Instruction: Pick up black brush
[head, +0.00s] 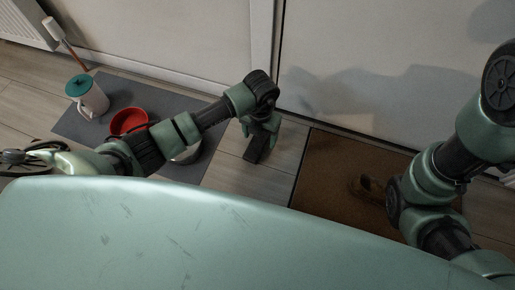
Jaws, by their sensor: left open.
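I cannot make out a black brush with certainty. A brush-like item (57,33) with a pale head and a reddish-brown handle leans near the wall at the upper left. My left gripper (255,154) points down over the wooden floor in the middle, between the grey mat and the brown doormat. It is open, and I see nothing held in it. Its fingers show small and dark, so their gap is hard to see. My right arm is at the right edge, and its gripper is not in view.
On the grey mat (75,125) stand a white jug with a green lid (92,98), a red bowl (127,121) and a pale bowl (187,156) partly behind my left arm. A brown item (365,187) lies on the doormat (325,165). A white door and wall close off the back.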

